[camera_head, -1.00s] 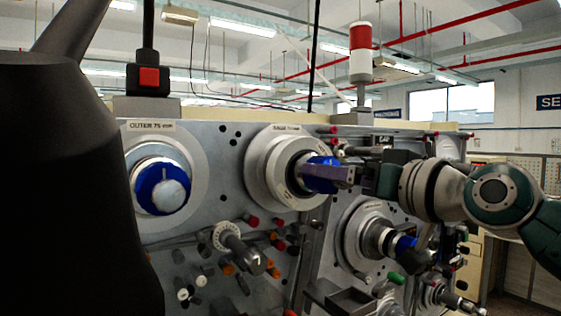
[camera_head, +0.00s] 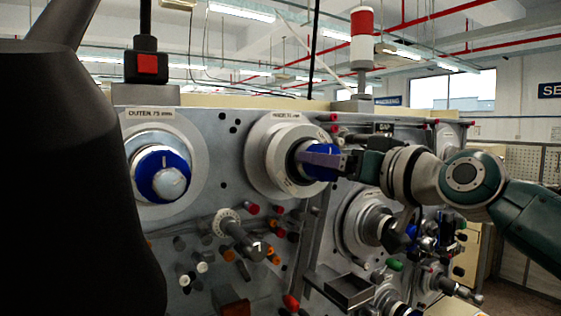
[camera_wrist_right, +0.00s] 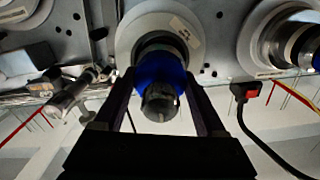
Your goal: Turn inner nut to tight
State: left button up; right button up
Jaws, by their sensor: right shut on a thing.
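The inner nut (camera_head: 324,175) is a blue collar on the right-hand upper spindle (camera_head: 283,160), under a plate that appears to read INNER 75 mm. My right gripper (camera_head: 318,159) reaches in from the right and is shut on it, one purple-grey finger lying across the nut's near side. In the right wrist view the blue nut (camera_wrist_right: 160,70) and its dark round end sit between the two fingers of my right gripper (camera_wrist_right: 158,82). The finger partly hides the nut in the head view, and its white mark cannot be made out. My left gripper is not in view.
The outer spindle's blue nut (camera_head: 162,174) with its silver knob is to the left. Several small knobs, a dial shaft (camera_head: 232,230) and an open metal tray (camera_head: 346,289) project below. A red-and-white signal lamp (camera_head: 362,40) stands above. A large dark shape covers the left edge.

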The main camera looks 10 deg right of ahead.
jog(key=c, duration=0.6)
jog(key=shift+m, duration=0.3)
jog(key=m, duration=1)
jog(key=m+p, duration=0.2)
jog(key=m, duration=0.4)
jog(key=m+p, duration=0.1)
jog(key=m, duration=0.3)
jog(key=shift+m+p, duration=0.3)
jog(key=shift+p, duration=0.05)
jog(key=shift+f+m+p, duration=0.1)
jog(key=shift+m+p, duration=0.35)
jog(key=shift+m, duration=0.95)
